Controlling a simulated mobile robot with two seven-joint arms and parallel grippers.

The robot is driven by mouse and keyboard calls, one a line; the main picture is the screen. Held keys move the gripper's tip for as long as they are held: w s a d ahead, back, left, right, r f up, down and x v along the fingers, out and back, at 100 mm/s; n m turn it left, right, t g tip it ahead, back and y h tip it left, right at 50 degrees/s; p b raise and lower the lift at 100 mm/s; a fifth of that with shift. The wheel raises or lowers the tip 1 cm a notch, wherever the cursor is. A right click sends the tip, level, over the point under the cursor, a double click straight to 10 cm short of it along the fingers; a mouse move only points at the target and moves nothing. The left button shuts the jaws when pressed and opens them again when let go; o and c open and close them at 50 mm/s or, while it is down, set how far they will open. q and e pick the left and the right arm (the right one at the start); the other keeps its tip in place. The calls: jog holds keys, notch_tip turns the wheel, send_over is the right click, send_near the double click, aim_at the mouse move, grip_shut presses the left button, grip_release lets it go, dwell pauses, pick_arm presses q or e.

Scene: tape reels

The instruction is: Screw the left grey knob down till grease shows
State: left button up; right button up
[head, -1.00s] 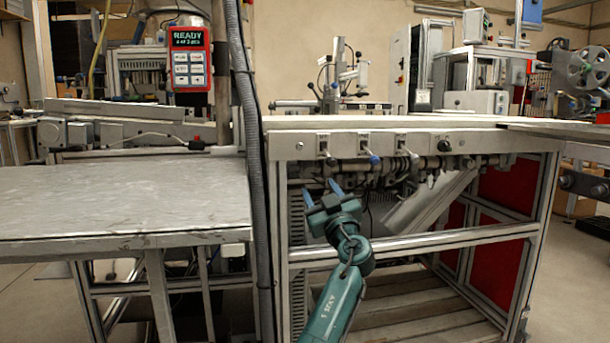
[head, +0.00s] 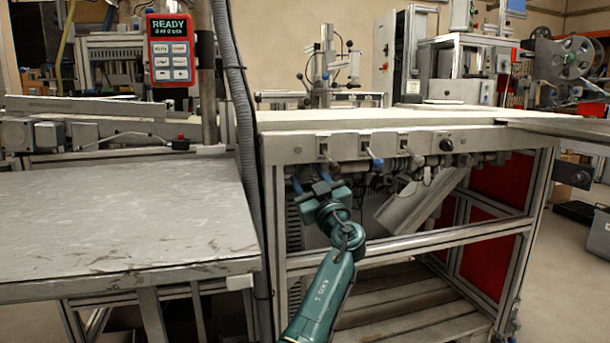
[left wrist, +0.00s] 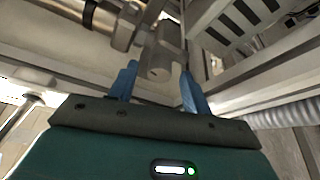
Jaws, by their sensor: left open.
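My left gripper (head: 311,180) is open just below the front rail of the workbench, near its left corner. Its two blue fingers point up and away. In the left wrist view a grey rounded part (left wrist: 162,62), which looks like the left grey knob, shows between and just beyond the fingertips (left wrist: 158,73). I cannot tell if the fingers touch it. In the head view I cannot make out the knob, as the gripper and shadow cover that spot. No grease can be made out. My right gripper is not in view.
The workbench front rail (head: 280,149) runs above the gripper, with a black dial (head: 446,145) and a blue-tipped lever (head: 377,162). Pipes and fittings hang beneath it. A grey corrugated hose (head: 240,120) and a grey table (head: 120,215) stand left. A red pendant (head: 171,50) hangs above.

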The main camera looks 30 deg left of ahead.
pick_arm(q)
jog(key=shift+c, duration=0.3)
jog(key=c, duration=0.9)
